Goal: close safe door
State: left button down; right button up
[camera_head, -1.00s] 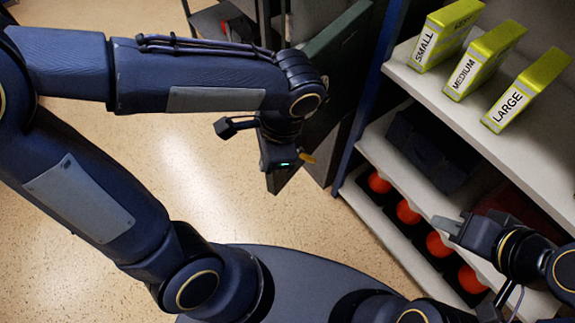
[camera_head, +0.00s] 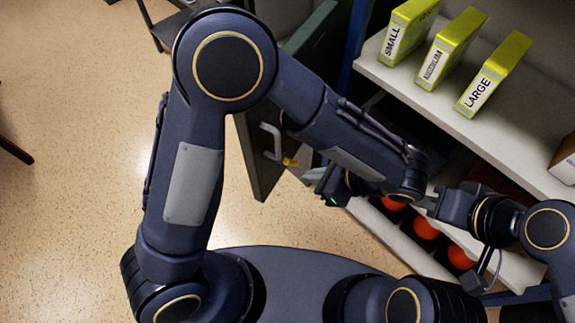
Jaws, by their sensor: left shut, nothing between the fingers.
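The safe door (camera_head: 257,173) is a dark grey-green panel standing open, left of the shelving. It has a pale handle (camera_head: 268,140) and a small orange-yellow part (camera_head: 290,162) beside it. My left arm crosses in front and hides the middle of the door. My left gripper (camera_head: 318,178) is shut and empty, just right of the door's handle side; whether it touches the door is unclear. My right gripper (camera_head: 428,203) is at the right, in front of the lower shelf; its finger gap is not clear.
Yellow-green boxes labelled SMALL (camera_head: 408,30), MEDIUM (camera_head: 450,47) and LARGE (camera_head: 492,75) stand on the upper shelf (camera_head: 415,85). Several red-orange round objects (camera_head: 426,227) sit on the lower shelf. Open floor (camera_head: 70,200) lies to the left.

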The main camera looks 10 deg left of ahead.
pick_arm(q)
send_near(261, 170)
notch_tip(261, 170, down, 4)
jog(key=a, duration=0.1)
jog(key=w+a+p, duration=0.1)
jog(key=a, duration=0.1)
jog(key=shift+w+a+p, duration=0.25)
jog(key=shift+a+p, duration=0.05)
jog(key=shift+a, duration=0.1)
